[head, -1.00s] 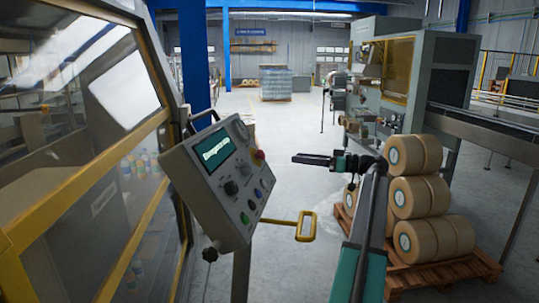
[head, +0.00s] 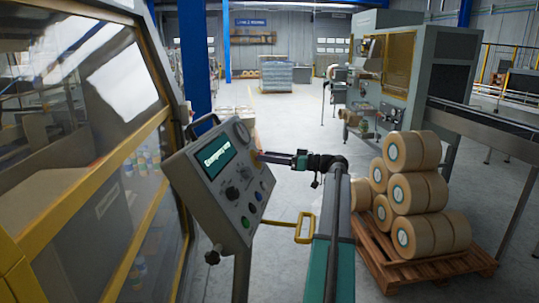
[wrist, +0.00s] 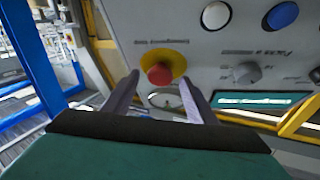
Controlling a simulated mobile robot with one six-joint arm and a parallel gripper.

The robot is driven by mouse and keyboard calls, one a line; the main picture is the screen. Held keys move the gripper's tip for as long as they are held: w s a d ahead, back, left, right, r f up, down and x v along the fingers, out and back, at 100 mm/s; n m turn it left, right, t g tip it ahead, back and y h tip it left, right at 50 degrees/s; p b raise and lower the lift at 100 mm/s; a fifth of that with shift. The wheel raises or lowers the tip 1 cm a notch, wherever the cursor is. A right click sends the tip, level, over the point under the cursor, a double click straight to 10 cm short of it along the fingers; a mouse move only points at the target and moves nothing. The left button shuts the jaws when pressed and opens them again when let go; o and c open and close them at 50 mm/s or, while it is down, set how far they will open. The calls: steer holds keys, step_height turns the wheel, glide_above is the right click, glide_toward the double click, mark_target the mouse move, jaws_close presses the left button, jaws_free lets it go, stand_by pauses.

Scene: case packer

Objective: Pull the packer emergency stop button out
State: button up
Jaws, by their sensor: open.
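The red emergency stop button (wrist: 160,74) sits on a yellow surround on the grey control panel in the wrist view. My gripper (wrist: 161,79) is open, with one finger to each side of the button in the picture. I cannot tell whether the fingers touch it or how far they reach around it. In the head view my gripper (head: 261,156) is at the right edge of the tilted control panel (head: 190,188). There it mostly hides the button. The panel's lit screen (head: 214,158) is left of the gripper.
A white button (wrist: 216,15), a blue button (wrist: 283,15) and a grey knob (wrist: 247,73) are near the stop button. A yellow handle (head: 303,228) sticks out below the panel. A pallet (head: 440,268) of large rolls stands to the right. Open floor lies beyond.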

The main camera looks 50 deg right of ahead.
steer(key=shift+w+a, duration=0.1)
steer(key=shift+w, duration=0.1)
steer(key=c, duration=1.2)
steer(key=shift+s+b, duration=0.15)
steer(key=shift+b, duration=0.5)
steer(key=shift+s+d+r+b, duration=0.2)
steer(key=shift+s+d+b, duration=0.05)
steer(key=shift+b, duration=0.6)
steer(key=shift+r, duration=0.1)
steer(key=o, duration=1.2)
steer(key=shift+s, duration=0.15)
